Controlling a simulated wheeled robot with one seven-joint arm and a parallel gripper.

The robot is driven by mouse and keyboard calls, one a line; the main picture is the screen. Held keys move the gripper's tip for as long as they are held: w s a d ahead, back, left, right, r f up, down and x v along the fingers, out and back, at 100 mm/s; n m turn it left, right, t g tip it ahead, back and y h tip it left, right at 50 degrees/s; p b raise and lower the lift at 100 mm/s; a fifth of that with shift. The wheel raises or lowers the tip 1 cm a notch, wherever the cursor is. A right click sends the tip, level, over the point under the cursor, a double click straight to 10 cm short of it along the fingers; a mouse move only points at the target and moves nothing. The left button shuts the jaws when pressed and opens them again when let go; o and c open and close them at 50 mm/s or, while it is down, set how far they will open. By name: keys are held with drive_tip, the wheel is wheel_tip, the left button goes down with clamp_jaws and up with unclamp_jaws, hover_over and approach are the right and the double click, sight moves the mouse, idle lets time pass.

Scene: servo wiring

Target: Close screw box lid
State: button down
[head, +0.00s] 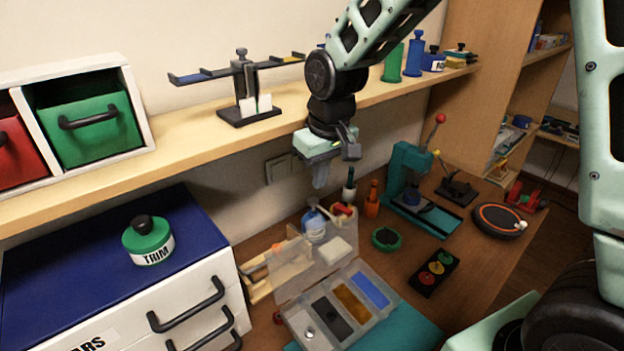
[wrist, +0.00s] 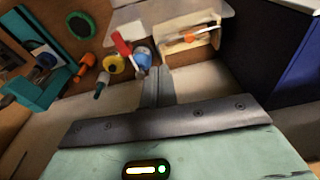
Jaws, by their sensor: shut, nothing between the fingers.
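The screw box (head: 318,320) stands open on the bench in the head view, with several compartments holding grey, black, orange-brown and blue contents. Its clear lid (head: 293,268) stands raised along the box's back edge. A pale part of what looks like the lid (wrist: 180,14) shows at the top of the wrist view. My gripper (head: 321,178) hangs above and behind the lid, pointing down, apart from it. In the wrist view its fingers (wrist: 158,72) are together, with nothing between them.
A blue-labelled bottle (head: 314,224), a red-handled item (head: 344,210) and an orange bottle (head: 372,200) stand behind the box. A wooden holder (head: 262,280) is left of the lid. A teal press (head: 408,175) stands right. The shelf (head: 200,130) runs behind the gripper. A drawer cabinet (head: 110,270) is left.

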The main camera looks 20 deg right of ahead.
wheel_tip(320, 180, down, 9)
drive_tip(key=w+p, duration=0.1)
drive_tip(key=p, duration=0.1)
drive_tip(key=shift+a+f+p, duration=0.2)
drive_tip(key=shift+a+p, duration=0.05)
drive_tip(key=shift+p, duration=0.05)
drive_tip(key=shift+w, duration=0.1)
